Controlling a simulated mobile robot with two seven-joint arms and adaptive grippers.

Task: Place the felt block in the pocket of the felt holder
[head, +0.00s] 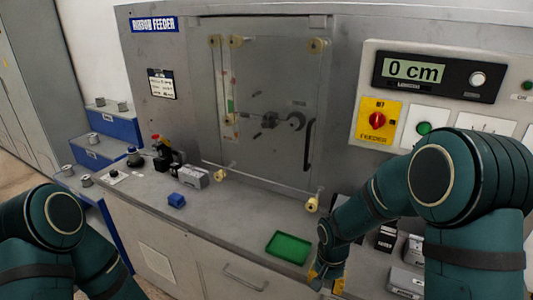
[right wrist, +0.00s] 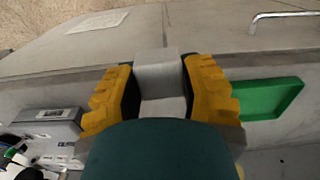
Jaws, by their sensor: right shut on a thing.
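In the right wrist view, my right gripper (right wrist: 160,95) is shut on a light grey block (right wrist: 157,63), which I take for the felt block; its yellow fingers press its two sides. In the head view, my right gripper (head: 325,275) is low at the bench's front edge, just right of the green tray (head: 288,248); the block cannot be made out there. I cannot tell for certain which item is the felt holder; no pocket shows clearly. My left arm is at the lower left of the head view, its gripper out of the picture.
The tray, empty, also shows in the right wrist view (right wrist: 270,98). A blue block (head: 176,200) and a grey box (head: 194,178) stand on the bench's left part. Grey labelled boxes (head: 404,281) stand right of my right gripper.

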